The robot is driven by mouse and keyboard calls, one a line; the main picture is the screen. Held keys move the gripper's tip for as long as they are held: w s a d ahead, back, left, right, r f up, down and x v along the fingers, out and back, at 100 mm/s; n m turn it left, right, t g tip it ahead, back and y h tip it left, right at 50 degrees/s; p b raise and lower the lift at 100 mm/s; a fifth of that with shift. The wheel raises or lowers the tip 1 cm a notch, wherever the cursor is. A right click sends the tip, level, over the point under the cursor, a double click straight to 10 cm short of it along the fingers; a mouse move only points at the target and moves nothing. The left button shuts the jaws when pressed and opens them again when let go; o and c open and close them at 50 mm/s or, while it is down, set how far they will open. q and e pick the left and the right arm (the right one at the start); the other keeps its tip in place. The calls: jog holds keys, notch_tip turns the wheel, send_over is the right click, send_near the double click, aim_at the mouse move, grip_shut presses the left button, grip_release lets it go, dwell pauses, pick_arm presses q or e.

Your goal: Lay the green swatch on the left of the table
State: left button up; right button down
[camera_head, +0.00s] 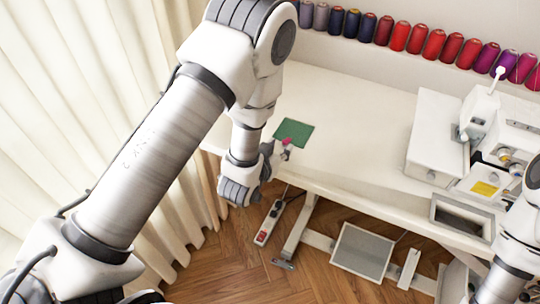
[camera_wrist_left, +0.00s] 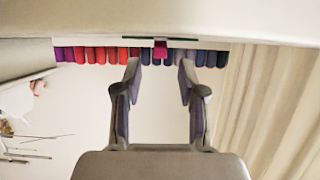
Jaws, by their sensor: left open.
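The green swatch (camera_head: 294,132) lies flat on the left part of the white table (camera_head: 345,125), near its front edge. A small pink tab (camera_head: 287,141) shows at its near side. In the left wrist view the swatch is a thin green line with the pink tab (camera_wrist_left: 160,47) below it. My left gripper (camera_head: 280,150) is at the table's front edge, just in front of the tab. In the left wrist view its two fingers (camera_wrist_left: 159,70) are apart with nothing between them, and the tab appears centred beyond the tips. My right gripper is not visible.
A row of thread spools (camera_head: 399,37) stands behind the table. A white sewing machine (camera_head: 483,110) and a white box (camera_head: 437,135) occupy the right side. The table's middle is bare. A cream curtain (camera_head: 95,95) hangs at left; a power strip (camera_head: 268,222) is below.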

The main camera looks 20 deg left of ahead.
pick_arm(q)
jog(key=p+v, duration=0.2)
jog(key=v, duration=0.6)
jog(key=s+a+f+g, duration=0.2)
jog(key=s+f+g, duration=0.4)
jog(key=s+f, duration=0.4)
jog(key=s+a+f+g, duration=0.2)
jog(key=s+f+g, duration=0.5)
jog(key=s+f, duration=0.3)
jog(key=s, duration=0.3)
jog(key=shift+n+g, duration=0.3)
jog(key=shift+n, duration=0.1)
jog(key=shift+f, duration=0.1)
